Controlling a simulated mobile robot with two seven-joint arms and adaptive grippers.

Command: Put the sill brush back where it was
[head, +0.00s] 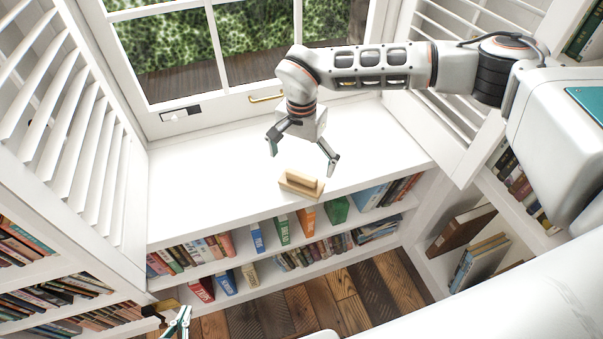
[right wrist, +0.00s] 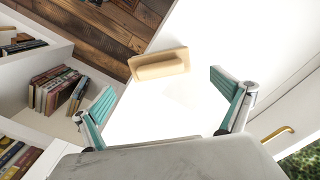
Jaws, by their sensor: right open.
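The sill brush (head: 300,185), a tan block with a raised wooden grip, lies on the white window sill (head: 205,170) close to its front edge. My right gripper (head: 301,161) is open and empty just above and behind the brush. In the right wrist view the brush (right wrist: 160,65) lies beyond the spread teal fingers of the right gripper (right wrist: 163,80), with nothing between them. My left gripper (head: 178,320) shows only partly at the bottom left edge, low by the shelves and far from the brush. Its opening cannot be made out.
Shelves of books (head: 190,255) run below the sill, with a plank floor (head: 320,305) in front. A window with a brass handle (head: 266,98) stands behind. Louvred shutters (head: 65,130) flank both sides. The sill is otherwise bare, with free room left of the brush.

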